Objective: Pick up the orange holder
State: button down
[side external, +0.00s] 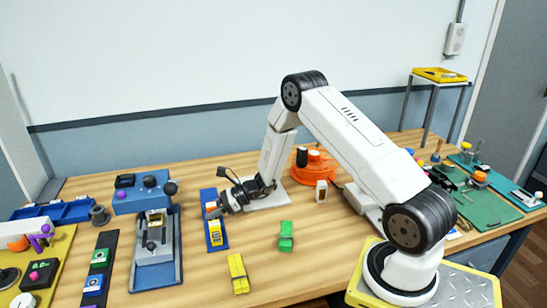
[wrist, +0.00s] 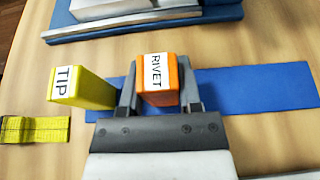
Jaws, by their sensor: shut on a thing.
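The orange holder (wrist: 157,84) is a block with a white "RIVET" label on top, standing over a blue strip (wrist: 260,88) in the wrist view. My gripper (wrist: 158,100) has one finger on each side of it and is shut on it. In the side view my gripper (side external: 228,202) is low at the blue strip (side external: 208,194), and a little of the orange holder (side external: 211,206) shows beside it. Whether the holder touches the strip cannot be told.
A yellow "TIP" holder (wrist: 82,88) stands close to my left finger. A yellow strap piece (side external: 238,273) and a green one (side external: 286,236) lie on the wooden table. Free table lies in front.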

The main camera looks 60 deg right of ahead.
jog(key=shift+r, duration=0.55)
jog(key=s+a+r, duration=0.1)
jog(key=s+r, duration=1)
jog(key=s, duration=0.2)
jog(key=shift+s+a+r, duration=0.35)
jog(key=shift+s, duration=0.05)
